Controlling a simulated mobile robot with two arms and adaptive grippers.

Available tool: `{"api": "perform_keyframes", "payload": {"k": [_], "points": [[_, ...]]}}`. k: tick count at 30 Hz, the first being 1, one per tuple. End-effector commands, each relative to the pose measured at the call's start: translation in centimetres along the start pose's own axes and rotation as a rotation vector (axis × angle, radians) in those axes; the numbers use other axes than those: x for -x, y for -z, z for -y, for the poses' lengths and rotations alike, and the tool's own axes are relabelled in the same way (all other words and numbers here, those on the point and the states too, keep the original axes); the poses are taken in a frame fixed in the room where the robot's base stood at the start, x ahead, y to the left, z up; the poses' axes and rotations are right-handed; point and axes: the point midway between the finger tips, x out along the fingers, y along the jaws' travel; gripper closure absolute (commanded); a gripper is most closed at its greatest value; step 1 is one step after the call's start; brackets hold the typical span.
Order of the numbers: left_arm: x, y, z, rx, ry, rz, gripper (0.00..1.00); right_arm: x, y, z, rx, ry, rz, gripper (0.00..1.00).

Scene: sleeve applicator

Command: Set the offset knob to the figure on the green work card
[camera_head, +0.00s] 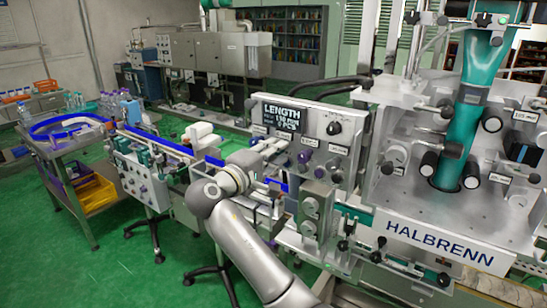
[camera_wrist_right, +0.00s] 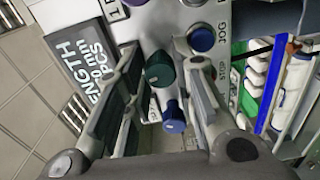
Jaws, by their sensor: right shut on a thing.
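My right gripper (camera_head: 274,190) reaches to the front of the control panel below the length display. In the right wrist view its two fingers (camera_wrist_right: 158,62) stand either side of a dark green knob (camera_wrist_right: 160,72), and I take the gripper to be shut on it. A blue knob (camera_wrist_right: 174,118) shows below the green knob, between the fingers. The knob labels there are too small or hidden to read, so I cannot tell which is the offset knob. I cannot make out the green work card. My left gripper is out of view.
The length display (camera_head: 288,116) shows a millimetre figure and a piece count. A black knob (camera_head: 334,128) sits right of it. Another blue knob (camera_wrist_right: 202,38) is close to the right finger. A grey box with round dials (camera_head: 316,210) stands just right of my gripper.

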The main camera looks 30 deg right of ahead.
Motion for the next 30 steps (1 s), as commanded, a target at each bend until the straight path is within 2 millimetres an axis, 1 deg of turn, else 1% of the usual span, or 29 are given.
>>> {"api": "perform_keyframes", "payload": {"k": [12,13,17,18,26,30], "points": [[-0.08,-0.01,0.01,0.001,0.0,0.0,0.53,0.0,-0.03,0.17,-0.004,0.004,0.002,0.99],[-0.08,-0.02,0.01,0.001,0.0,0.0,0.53,0.0,-0.03,0.17,-0.004,0.004,0.001,0.72],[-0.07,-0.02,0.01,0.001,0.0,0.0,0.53,0.0,-0.02,0.14,-0.004,0.003,0.001,0.55],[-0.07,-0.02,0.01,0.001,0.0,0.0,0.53,0.0,-0.02,0.13,-0.004,0.003,0.001,0.53],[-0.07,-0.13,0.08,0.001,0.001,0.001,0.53,0.03,-0.01,0.06,-0.004,0.001,0.0,0.53],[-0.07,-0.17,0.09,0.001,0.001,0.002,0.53,0.95,0.08,0.09,-0.004,0.001,-0.002,0.53]]}}
